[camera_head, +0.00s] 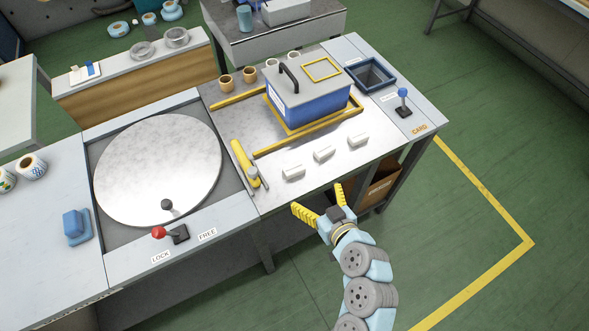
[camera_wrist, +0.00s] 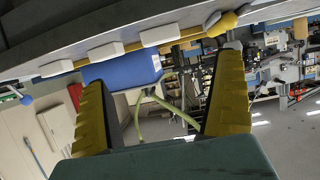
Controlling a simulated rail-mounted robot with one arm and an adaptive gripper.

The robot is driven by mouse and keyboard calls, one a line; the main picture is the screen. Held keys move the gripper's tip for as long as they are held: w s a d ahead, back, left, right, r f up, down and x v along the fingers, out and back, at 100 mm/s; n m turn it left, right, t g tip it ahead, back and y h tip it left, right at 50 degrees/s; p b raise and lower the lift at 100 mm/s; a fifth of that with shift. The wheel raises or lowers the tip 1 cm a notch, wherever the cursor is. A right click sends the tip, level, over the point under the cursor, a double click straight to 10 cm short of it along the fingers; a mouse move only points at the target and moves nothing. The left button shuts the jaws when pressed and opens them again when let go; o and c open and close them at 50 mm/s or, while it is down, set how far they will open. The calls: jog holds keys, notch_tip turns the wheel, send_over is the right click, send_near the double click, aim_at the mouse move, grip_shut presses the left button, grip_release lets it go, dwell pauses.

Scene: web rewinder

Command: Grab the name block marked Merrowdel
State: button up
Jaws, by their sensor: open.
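Three white name blocks stand in a slanting row on the metal table top: a left block (camera_head: 293,172), a middle block (camera_head: 324,154) and a right block (camera_head: 354,139). No name can be read on any of them, so I cannot tell which is Merrowdel. My gripper (camera_head: 317,198) is open and empty, in front of the table's near edge and apart from the blocks. In the wrist view the scene looks upside down. The three blocks show there along the top, at left (camera_wrist: 57,67), middle (camera_wrist: 105,51) and right (camera_wrist: 160,35), beyond the yellow fingers (camera_wrist: 165,75).
A blue box with a grey handled lid (camera_head: 305,95) stands behind the blocks, inside yellow rails. A yellow tool (camera_head: 243,163) lies left of them. A round plate (camera_head: 158,170), a red-knobbed lever (camera_head: 170,234) and a blue-knobbed lever (camera_head: 403,98) flank the area. Green floor is free at right.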

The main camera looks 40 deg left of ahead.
aim_at(295, 169)
jog(key=shift+b+x, duration=0.5)
jog(key=shift+x, duration=3.8)
jog(key=shift+w+a+f, duration=0.15)
jog(key=shift+a, duration=0.55)
jog(key=shift+r+b+x, duration=0.15)
jog(key=shift+b+x, duration=0.1)
jog(key=shift+x, duration=0.7)
jog(key=shift+r+b+x, duration=0.15)
jog(key=shift+b+x, duration=0.05)
jog(key=shift+x, duration=0.75)
jog(key=shift+a, duration=0.1)
jog(key=c, duration=1.1)
